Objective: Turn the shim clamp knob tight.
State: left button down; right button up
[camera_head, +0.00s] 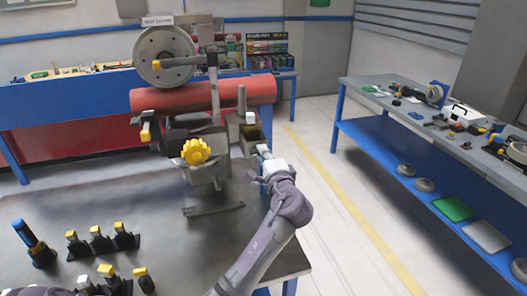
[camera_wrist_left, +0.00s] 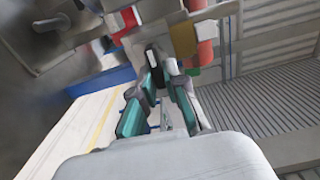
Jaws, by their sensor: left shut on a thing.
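The clamp fixture (camera_head: 208,172) stands on the grey bench, with a large yellow star knob (camera_head: 195,151) on its front. My left gripper (camera_head: 262,154) is at the right side of the fixture, apart from the yellow knob. In the left wrist view its teal-padded fingers (camera_wrist_left: 161,72) close on a small dark knob-like part (camera_wrist_left: 153,58), which I take for the shim clamp knob. The fingers hide much of this part, so how far it is turned cannot be told. My right gripper is not in view.
A red cylinder (camera_head: 172,97) and a grey wheel (camera_head: 163,56) are just behind the fixture. Yellow-topped black pieces (camera_head: 100,240) and a blue-handled tool (camera_head: 34,243) stand at the bench's front left. The floor (camera_head: 335,200) right of the bench is clear, up to a blue shelf table (camera_head: 400,155).

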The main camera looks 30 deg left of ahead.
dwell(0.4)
pick_arm(q)
jog(key=c, duration=1.2)
grip_release()
jog(key=v, duration=1.2)
